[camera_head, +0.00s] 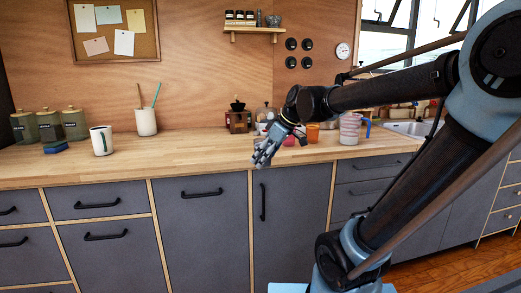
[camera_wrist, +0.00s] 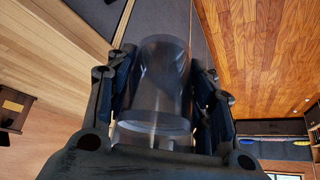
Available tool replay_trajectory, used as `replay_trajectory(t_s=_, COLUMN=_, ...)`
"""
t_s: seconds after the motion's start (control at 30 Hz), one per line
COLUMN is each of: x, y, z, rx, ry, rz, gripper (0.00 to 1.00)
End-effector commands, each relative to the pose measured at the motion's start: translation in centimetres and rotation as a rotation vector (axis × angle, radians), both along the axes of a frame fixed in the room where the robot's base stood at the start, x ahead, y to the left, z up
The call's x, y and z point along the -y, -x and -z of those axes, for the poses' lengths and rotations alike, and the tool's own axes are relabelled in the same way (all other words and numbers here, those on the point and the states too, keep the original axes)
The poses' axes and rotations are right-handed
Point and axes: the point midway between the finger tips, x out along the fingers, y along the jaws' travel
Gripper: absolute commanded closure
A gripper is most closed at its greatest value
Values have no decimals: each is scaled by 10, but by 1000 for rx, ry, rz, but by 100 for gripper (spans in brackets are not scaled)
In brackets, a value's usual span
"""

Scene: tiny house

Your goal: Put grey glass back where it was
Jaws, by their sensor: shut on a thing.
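My gripper (camera_wrist: 163,90) has its dark fingers on both sides of the grey glass (camera_wrist: 160,75) and is shut on it. The glass is a see-through, smoky cylinder, seen between the fingers in the wrist view. In the head view my gripper (camera_head: 267,150) hangs at the front edge of the wooden countertop (camera_head: 205,158), above the dark cabinet doors. There the glass is too small and too covered by the fingers to make out clearly.
On the counter stand several green canisters (camera_head: 75,124), a white mug (camera_head: 101,141), a utensil holder (camera_head: 146,122), a coffee grinder (camera_head: 238,119), an orange cup (camera_head: 313,133) and a pitcher (camera_head: 350,129).

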Motion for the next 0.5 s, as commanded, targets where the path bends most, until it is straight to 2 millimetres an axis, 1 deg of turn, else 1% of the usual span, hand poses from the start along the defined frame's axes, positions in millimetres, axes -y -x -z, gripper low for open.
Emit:
replay_trajectory(t_s=0.17, x=1, y=-2, z=-1, rx=0, ry=0, rz=2, gripper=92)
replay_trajectory(t_s=0.27, x=0, y=-8, z=-5, rx=0, ry=0, rz=6, gripper=92)
replay_trajectory(t_s=0.37, x=-1, y=-19, z=-12, rx=0, ry=0, rz=11, gripper=92)
replay_trajectory(t_s=0.5, x=-5, y=-46, z=-27, rx=0, ry=0, rz=22, gripper=92)
